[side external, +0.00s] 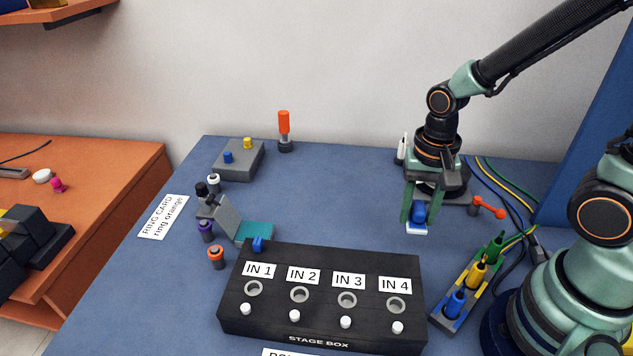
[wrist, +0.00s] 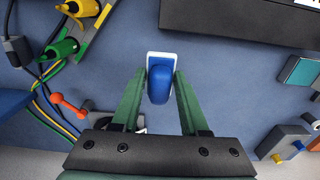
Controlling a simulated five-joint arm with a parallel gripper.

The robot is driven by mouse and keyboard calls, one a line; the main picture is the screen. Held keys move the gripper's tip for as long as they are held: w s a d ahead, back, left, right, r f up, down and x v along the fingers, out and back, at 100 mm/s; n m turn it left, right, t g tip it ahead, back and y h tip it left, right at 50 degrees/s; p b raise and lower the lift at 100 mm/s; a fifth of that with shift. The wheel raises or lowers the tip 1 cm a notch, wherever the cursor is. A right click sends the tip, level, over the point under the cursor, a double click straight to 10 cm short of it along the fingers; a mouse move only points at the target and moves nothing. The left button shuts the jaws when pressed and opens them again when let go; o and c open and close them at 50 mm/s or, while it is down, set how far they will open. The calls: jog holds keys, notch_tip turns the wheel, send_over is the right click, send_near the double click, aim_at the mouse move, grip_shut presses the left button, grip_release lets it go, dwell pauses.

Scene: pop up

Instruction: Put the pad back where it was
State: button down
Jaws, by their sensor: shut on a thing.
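A small white pad with a blue grip (side external: 418,212) is between the two green fingers of my gripper (side external: 419,215), at the right rear of the blue table. In the wrist view the blue grip (wrist: 159,85) stands between the fingertips, with the white base (wrist: 161,56) showing beyond it. My gripper (wrist: 162,78) is shut on the blue grip and points down. The white base is at or very near the table top; I cannot tell whether it touches.
The black stage box (side external: 320,300) stands in front. A rack of coloured plugs (side external: 468,285) with cables is to its right. A red-handled lever (side external: 488,207) is just right of my gripper. A teal block (side external: 256,232) and grey panel lie left; the table between is clear.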

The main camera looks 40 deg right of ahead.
aim_at(415, 198)
jog(key=shift+f, duration=4.45)
jog(key=shift+f, duration=0.1)
jog(key=shift+c, duration=2.1)
grip_release()
notch_tip(415, 198, up, 12)
jog(key=r+n+t, duration=0.1)
jog(key=r, duration=0.1)
jog(key=w+r+n+t, duration=0.1)
jog(key=r, duration=0.1)
jog(key=r+n, duration=0.2)
jog(key=shift+w+d+r+t, duration=0.15)
jog(key=shift+w+d+t, duration=0.2)
jog(key=shift+w+t, duration=0.05)
notch_tip(415, 198, up, 7)
jog(key=d+n+t, duration=0.1)
jog(key=n+t, duration=0.1)
jog(key=n, duration=0.3)
jog(key=shift+f+t, duration=0.2)
jog(key=shift+t, duration=0.2)
jog(key=shift+w, duration=0.1)
